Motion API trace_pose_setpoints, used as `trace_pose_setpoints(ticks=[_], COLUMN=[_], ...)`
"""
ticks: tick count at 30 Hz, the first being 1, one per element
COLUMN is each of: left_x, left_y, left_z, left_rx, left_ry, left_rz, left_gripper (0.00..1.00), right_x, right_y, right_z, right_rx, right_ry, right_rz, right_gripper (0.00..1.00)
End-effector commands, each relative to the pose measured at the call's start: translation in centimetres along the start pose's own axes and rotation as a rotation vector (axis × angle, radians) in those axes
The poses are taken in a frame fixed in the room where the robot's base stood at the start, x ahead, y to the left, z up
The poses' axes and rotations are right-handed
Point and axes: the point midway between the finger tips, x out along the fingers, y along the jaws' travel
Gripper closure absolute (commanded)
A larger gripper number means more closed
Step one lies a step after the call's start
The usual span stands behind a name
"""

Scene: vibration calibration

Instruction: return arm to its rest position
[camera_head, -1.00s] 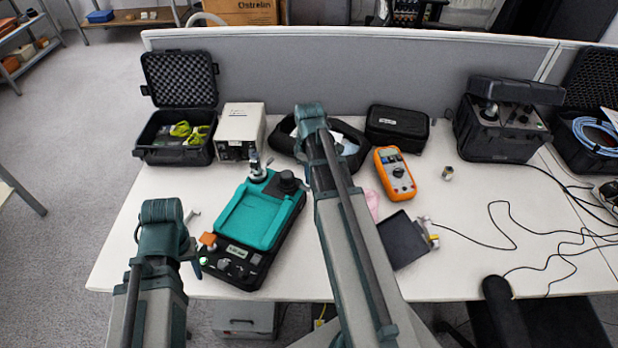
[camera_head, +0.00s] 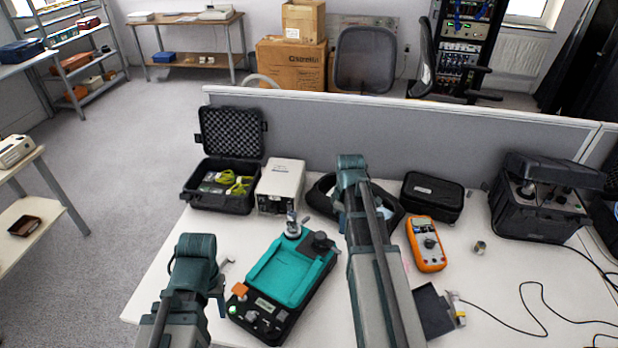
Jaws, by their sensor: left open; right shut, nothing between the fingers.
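My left arm (camera_head: 194,270) rises at the lower left, its bent joint beside the teal-topped calibration device (camera_head: 285,275). My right arm (camera_head: 372,240) reaches up from the bottom centre, its bent joint in front of a dark round bag (camera_head: 322,200). An orange multimeter (camera_head: 427,243) lies right of my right arm.
An open black case (camera_head: 222,199), a white box (camera_head: 281,187), a black pouch (camera_head: 433,196) and a black instrument case (camera_head: 540,205) line the table's back, before a grey partition (camera_head: 400,140). A dark tray (camera_head: 436,310) lies near the front. Cables cross the right side.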

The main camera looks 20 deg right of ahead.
Motion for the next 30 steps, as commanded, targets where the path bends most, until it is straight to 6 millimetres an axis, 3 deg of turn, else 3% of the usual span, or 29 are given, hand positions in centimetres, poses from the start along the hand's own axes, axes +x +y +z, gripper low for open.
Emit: trace_pose_setpoints(ticks=[4, 7, 11, 15, 21, 25, 30], left_x=[0.0, 0.0, 0.0, 0.0, 0.0, 0.0, 0.0], left_y=[0.0, 0.0, 0.0, 0.0, 0.0, 0.0, 0.0], left_z=[0.0, 0.0, 0.0, 0.0, 0.0, 0.0, 0.0], left_rx=[0.000, 0.000, 0.000, 0.000, 0.000, 0.000, 0.000], left_ry=[0.000, 0.000, 0.000, 0.000, 0.000, 0.000, 0.000], left_rz=[0.000, 0.000, 0.000, 0.000, 0.000, 0.000, 0.000], left_gripper=[0.50, 0.50, 0.50, 0.50, 0.50, 0.50, 0.50], right_x=[0.0, 0.0, 0.0, 0.0, -0.1, -0.1, -0.1], right_y=[-0.3, -2.5, -8.4, -16.2, -25.1, -28.5, -30.4], right_z=[-0.2, -1.3, -4.0, -6.3, -7.1, -7.0, -6.8], right_rx=[0.000, 0.011, 0.053, 0.121, 0.210, 0.253, 0.282], right_ry=[-0.001, -0.007, -0.026, -0.048, -0.067, -0.071, -0.072], right_rz=[0.000, 0.000, 0.006, 0.024, 0.057, 0.075, 0.086], right_gripper=[1.00, 1.00, 1.00, 1.00, 1.00, 1.00, 1.00])
